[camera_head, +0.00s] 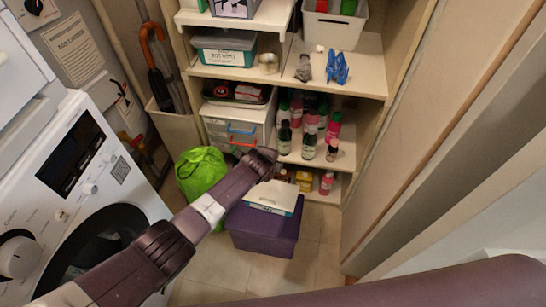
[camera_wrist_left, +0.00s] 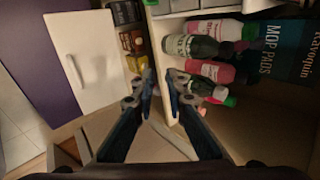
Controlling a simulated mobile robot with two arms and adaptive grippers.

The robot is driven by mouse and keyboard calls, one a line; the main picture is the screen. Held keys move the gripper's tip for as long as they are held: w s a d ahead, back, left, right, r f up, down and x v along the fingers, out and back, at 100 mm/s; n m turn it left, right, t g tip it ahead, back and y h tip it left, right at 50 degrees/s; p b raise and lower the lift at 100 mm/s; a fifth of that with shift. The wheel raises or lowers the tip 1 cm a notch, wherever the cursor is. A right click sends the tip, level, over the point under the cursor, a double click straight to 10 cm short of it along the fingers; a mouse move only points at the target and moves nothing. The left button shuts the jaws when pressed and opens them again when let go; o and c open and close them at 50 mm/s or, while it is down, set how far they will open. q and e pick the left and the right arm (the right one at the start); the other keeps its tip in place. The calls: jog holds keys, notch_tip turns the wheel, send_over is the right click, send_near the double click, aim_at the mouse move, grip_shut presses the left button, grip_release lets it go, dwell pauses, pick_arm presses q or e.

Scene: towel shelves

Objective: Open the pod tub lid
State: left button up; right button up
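In the left wrist view a white panel with a small handle (camera_wrist_left: 83,62) lies beside a purple surface (camera_wrist_left: 30,58) at the left. My left gripper (camera_wrist_left: 160,82) has its fingertips a little apart with nothing between them. In the head view the left wrist (camera_head: 258,160) is above and behind the tub, near the lower shelf. My right gripper is out of view.
Bottles (camera_head: 310,145) crowd the lower shelf beside the left wrist, and a box of mop pads (camera_wrist_left: 285,48) shows in the wrist view. A green bag (camera_head: 200,172) lies left of the purple box. The washer (camera_head: 75,175) stands left. Some floor (camera_head: 215,265) in front is clear.

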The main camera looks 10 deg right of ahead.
pick_arm(q)
jog(key=shift+s+r, duration=0.1)
jog(key=shift+r, duration=0.05)
dwell(0.5)
jog(key=v, duration=0.7)
jog(key=shift+s+a+r, duration=0.15)
jog(key=shift+s+r, duration=0.1)
dwell(0.3)
dwell(0.3)
